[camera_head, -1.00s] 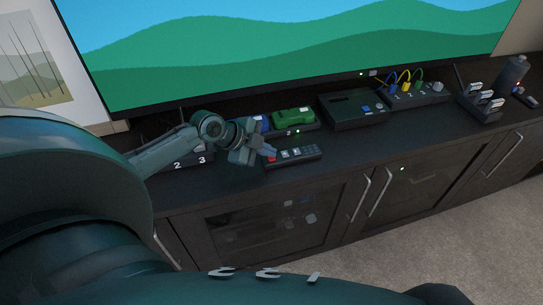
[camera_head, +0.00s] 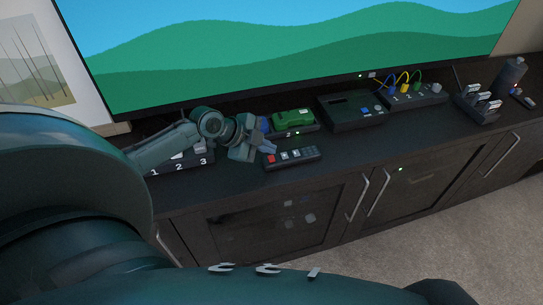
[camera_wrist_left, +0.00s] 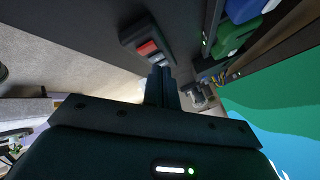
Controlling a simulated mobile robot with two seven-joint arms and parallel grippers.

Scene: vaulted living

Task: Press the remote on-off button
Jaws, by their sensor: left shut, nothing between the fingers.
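The remote (camera_head: 303,154) is a dark slim bar lying on the dark cabinet top. A red button (camera_head: 270,159) is at its left end, with paler buttons along it. My left gripper (camera_head: 269,147) is shut and empty, its fingertips just behind and above the red-button end. In the left wrist view the remote (camera_wrist_left: 138,36) lies beyond the shut fingertips (camera_wrist_left: 162,72), with its red button (camera_wrist_left: 148,48) in plain sight and a gap appearing between. My right gripper is not in view.
A large screen (camera_head: 300,55) stands behind. A green object (camera_head: 292,117) in a dark tray is close behind the remote. A numbered block (camera_head: 182,161) lies under my left arm. A dark box (camera_head: 352,112) stands to the right. The cabinet top in front of the remote is clear.

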